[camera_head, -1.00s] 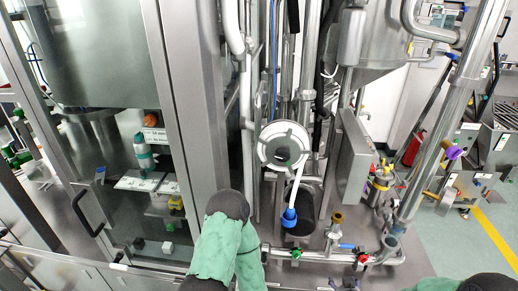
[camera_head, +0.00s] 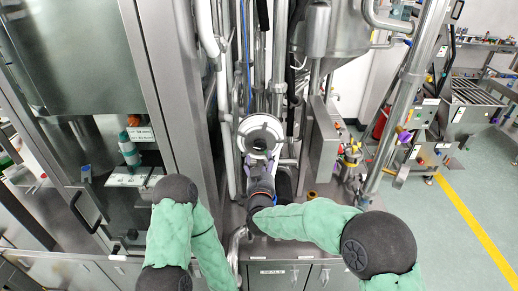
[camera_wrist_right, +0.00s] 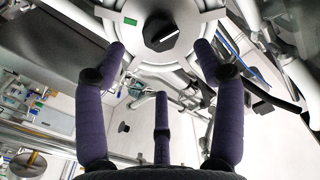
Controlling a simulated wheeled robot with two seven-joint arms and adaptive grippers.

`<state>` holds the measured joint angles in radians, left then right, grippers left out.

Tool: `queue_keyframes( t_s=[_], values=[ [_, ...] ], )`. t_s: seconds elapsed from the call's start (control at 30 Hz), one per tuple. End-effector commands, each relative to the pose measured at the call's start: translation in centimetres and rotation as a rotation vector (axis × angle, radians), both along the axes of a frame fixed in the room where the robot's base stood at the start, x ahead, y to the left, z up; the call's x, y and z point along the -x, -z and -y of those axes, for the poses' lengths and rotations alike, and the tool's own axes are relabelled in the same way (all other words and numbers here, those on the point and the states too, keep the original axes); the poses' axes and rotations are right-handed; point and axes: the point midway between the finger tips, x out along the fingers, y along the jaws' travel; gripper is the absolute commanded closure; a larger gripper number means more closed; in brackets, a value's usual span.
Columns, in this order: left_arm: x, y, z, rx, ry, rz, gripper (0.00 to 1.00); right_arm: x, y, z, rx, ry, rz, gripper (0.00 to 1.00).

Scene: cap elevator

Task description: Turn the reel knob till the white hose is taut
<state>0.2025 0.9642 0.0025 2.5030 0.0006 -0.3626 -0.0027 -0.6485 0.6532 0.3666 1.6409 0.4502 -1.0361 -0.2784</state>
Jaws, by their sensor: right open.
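The white round reel (camera_head: 262,120) stands upright among the pipes in the head view. Its dark knob (camera_head: 259,143) sits at its middle. In the right wrist view the reel (camera_wrist_right: 192,16) fills the top, and the black knob (camera_wrist_right: 160,31) carries a white mark. My right gripper (camera_head: 261,170) is just below and in front of the knob, its three dark fingers open (camera_wrist_right: 161,65) and apart from it. The white hose is hidden or cannot be told from the pipes. My left arm bends in at the lower left; its gripper does not show.
Vertical steel pipes flank the reel closely. A glass-fronted cabinet (camera_head: 105,150) stands at the left, and a steel box (camera_head: 322,145) at the right. The steel counter (camera_head: 335,200) lies below. Open floor (camera_head: 470,200) with a yellow line is at the far right.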

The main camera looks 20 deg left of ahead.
Motion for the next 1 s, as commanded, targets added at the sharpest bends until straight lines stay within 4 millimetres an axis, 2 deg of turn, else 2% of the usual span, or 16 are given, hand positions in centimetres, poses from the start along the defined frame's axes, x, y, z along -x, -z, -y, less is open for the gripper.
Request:
queue_keyframes(
  t_s=[0.2,0.4,0.6,0.9,0.97,1.0],
  values=[
    [0.0,-0.8,0.0,0.0,0.0,0.0,0.45,-3.5,0.0,-1.0,0.001,0.001,-0.001,0.31],
    [0.0,-1.2,0.0,0.0,0.0,0.0,0.45,-5.7,0.0,-1.7,0.001,0.0,-0.001,0.31],
    [0.0,-1.4,0.0,0.0,0.0,0.0,0.45,-6.7,0.0,-1.9,0.001,-0.001,0.0,0.31],
    [0.0,-1.4,0.0,0.0,0.0,0.0,0.45,-6.8,0.0,-2.0,0.001,-0.001,0.0,0.31],
    [0.0,-1.4,0.0,0.0,0.0,0.0,0.45,-6.8,0.0,-2.0,0.001,-0.001,0.0,0.45],
    [0.0,-1.4,0.0,0.0,0.0,0.0,0.45,-6.8,0.0,-2.0,0.001,-0.001,0.0,0.56]
  ],
)
